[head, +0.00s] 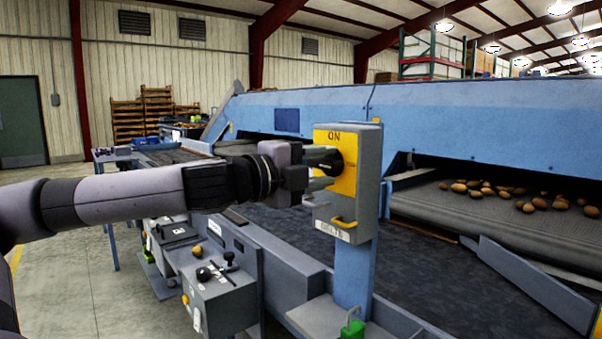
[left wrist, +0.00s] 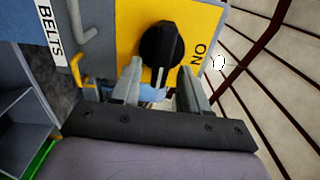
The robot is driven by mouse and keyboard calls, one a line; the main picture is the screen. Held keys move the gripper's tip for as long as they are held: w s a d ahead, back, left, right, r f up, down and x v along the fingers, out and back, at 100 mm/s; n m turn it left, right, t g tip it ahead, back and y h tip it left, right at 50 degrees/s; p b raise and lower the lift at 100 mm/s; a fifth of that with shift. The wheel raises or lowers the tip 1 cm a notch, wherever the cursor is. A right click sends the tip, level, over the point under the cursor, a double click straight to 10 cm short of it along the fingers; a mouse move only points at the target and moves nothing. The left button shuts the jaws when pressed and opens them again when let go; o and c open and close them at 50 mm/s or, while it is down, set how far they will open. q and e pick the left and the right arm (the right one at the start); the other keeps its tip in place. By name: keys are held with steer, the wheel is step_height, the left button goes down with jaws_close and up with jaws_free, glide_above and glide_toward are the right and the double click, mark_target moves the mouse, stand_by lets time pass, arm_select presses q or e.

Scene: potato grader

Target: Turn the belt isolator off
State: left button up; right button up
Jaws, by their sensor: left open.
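The belt isolator is a grey box (head: 368,170) with a yellow plate (head: 348,183) marked ON, standing on a blue post. Its black rotary knob (left wrist: 162,46) shows clearly in the left wrist view, where the ON mark lies to its right; in the head view the fingers partly hide it. My left gripper (head: 332,161) is open at the front of the isolator. In the left wrist view its two fingers (left wrist: 160,84) stand apart, just below and to either side of the knob. I cannot tell whether they touch it. My right gripper is not in view.
A yellow hasp (head: 343,223) and a BELTS label (left wrist: 50,32) sit on the isolator's lower part. A grey control box (head: 218,291) with small levers stands below my left arm. Potatoes (head: 540,203) lie on the conveyor (head: 440,207) at right. A green padlock-like object (head: 352,328) is below the post.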

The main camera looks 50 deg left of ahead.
arm_select(q)
steer(key=shift+s+f+b, duration=0.1)
steer(key=shift+s+b, duration=0.2)
steer(key=shift+s, duration=0.15)
steer(key=s, duration=0.2)
steer(key=s+b, duration=0.2)
steer(key=s, duration=0.1)
steer(key=shift+s+a, duration=0.3)
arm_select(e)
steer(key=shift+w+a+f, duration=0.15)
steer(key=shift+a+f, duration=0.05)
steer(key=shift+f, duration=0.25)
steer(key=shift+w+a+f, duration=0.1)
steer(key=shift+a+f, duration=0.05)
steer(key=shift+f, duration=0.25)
arm_select(q)
steer(key=shift+s, duration=0.1)
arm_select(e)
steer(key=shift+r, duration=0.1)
